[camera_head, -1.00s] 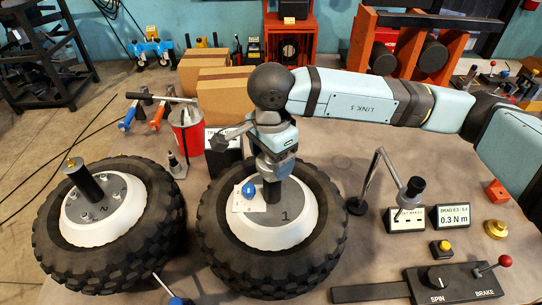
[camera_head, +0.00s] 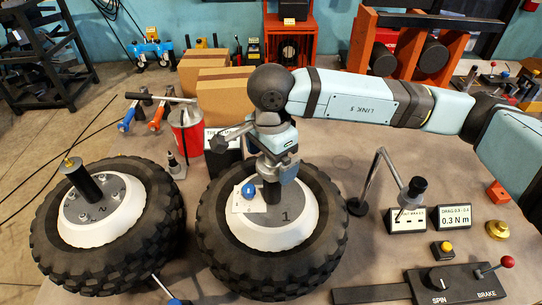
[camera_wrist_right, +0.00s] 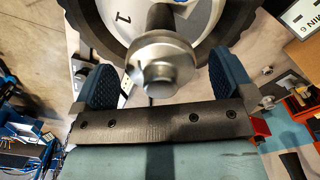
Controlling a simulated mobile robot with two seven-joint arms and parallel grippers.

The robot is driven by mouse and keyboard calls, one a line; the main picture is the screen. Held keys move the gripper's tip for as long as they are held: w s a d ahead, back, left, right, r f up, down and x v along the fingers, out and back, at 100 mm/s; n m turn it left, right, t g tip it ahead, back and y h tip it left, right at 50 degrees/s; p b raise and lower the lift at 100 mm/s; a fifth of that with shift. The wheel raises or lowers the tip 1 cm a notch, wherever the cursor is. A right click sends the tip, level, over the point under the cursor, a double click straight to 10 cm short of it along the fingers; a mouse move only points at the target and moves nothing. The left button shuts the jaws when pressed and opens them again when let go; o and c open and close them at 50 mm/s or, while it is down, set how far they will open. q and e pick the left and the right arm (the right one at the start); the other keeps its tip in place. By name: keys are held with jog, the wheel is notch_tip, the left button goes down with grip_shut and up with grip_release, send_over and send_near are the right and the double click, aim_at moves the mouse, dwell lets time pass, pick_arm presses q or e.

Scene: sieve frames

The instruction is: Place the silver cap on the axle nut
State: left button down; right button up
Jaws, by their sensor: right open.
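A round stepped silver piece (camera_wrist_right: 160,68), which looks like the silver cap, sits at the end of the dark axle of wheel 1 in the right wrist view. My right gripper (camera_wrist_right: 162,66) is open, with one finger on each side of it and gaps visible. Wheel 2 (camera_head: 48,262) has a dark axle with a brass tip (camera_head: 68,162). My left gripper is out of view.
A blue knob (camera_head: 248,190) lies on a white card on wheel 1. A lamp-like stand (camera_head: 366,182), a display (camera_head: 452,217), a brass piece (camera_head: 496,229) and a control panel (camera_head: 420,285) stand right. Boxes (camera_head: 224,103) and a red can (camera_head: 187,135) are behind.

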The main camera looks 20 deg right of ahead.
notch_tip(320, 180, up, 13)
jog(key=p, duration=0.3)
jog(key=shift+f, duration=0.1)
dwell(0.4)
